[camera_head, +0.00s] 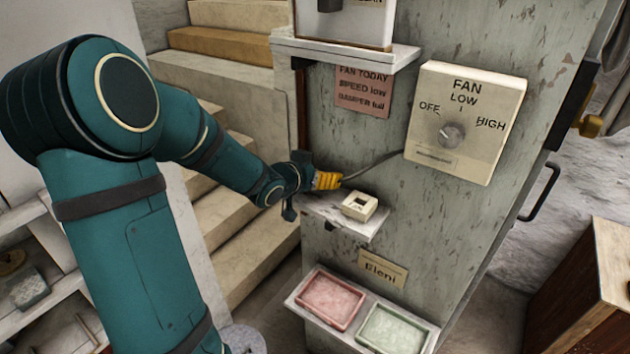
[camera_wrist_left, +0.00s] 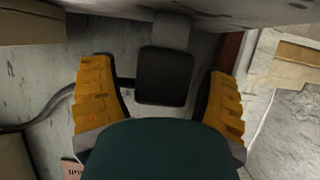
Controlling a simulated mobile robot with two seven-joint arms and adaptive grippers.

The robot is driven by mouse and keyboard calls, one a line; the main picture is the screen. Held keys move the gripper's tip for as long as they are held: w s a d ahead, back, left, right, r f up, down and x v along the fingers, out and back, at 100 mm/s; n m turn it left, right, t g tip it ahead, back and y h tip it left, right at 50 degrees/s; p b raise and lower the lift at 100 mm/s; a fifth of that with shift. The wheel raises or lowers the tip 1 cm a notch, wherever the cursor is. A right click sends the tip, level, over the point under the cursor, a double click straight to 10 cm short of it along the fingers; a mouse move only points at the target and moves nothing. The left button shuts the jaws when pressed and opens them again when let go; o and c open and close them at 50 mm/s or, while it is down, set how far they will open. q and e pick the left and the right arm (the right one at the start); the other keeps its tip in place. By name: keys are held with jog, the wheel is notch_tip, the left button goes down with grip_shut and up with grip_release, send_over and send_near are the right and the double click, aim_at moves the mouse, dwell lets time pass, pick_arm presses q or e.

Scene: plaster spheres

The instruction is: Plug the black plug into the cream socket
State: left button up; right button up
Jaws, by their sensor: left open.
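The black plug (camera_wrist_left: 165,77) shows in the left wrist view between the two yellow fingers of my left gripper (camera_wrist_left: 160,95), with a gap on each side. A grey piece joins its upper end in that view; I cannot tell what it is. The fingers are open. In the head view my left gripper (camera_head: 328,180) is beside the wall panel, above the left end of a small shelf, and hides the plug. The cream socket (camera_head: 359,206) lies on this shelf, right of and below the gripper. My right gripper is not in view.
A cable (camera_head: 375,164) runs from the fan control box (camera_head: 465,125) toward my left gripper. The small shelf (camera_head: 350,228) is narrow. Another shelf (camera_head: 405,55) overhangs above. Below are a red tray (camera_head: 329,298) and a green tray (camera_head: 394,330). Stairs (camera_head: 235,185) stand left.

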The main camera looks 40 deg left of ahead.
aim_at(382, 156)
pick_arm(q)
grip_shut()
jog(key=shift+w+r, duration=0.1)
dwell(0.4)
notch_tip(382, 156, up, 9)
jog(key=p, duration=0.3)
jog(key=shift+d, duration=0.1)
jog(key=d, duration=0.3)
jog(key=w+d+m+h+b, duration=0.1)
jog(key=d, duration=0.3)
jog(key=w+d+m+h+b, duration=0.1)
jog(key=d, duration=0.3)
jog(key=shift+w+d+f+g, duration=0.15)
jog(key=shift+f+g, duration=0.05)
jog(key=shift+g, duration=0.1)
jog(key=shift+d+h, duration=0.3)
jog(key=shift+d, duration=0.15)
